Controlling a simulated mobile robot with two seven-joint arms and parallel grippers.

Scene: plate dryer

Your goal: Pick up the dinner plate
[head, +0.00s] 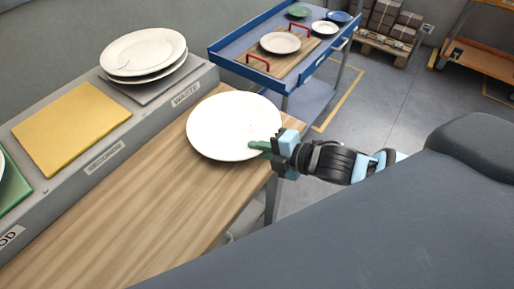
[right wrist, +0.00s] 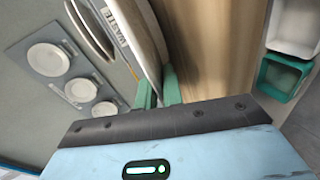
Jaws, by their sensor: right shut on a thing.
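The dinner plate (head: 232,122) is a large white plate over the front right part of the wooden bench top. My right gripper (head: 262,148) has its green fingers at the plate's right rim and is shut on it. In the right wrist view the plate (right wrist: 146,42) shows nearly edge-on, with its rim between the green fingertips (right wrist: 158,92). I cannot tell for sure whether the plate touches the bench or is slightly above it. My left gripper is in neither view.
White plates (head: 144,52) are stacked on the grey pad marked WASTE. A yellow mat (head: 72,127) lies empty at SECONDS. A blue trolley (head: 235,68) with several plates stands beyond the bench (head: 130,215). A teal bin (right wrist: 282,76) shows in the right wrist view.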

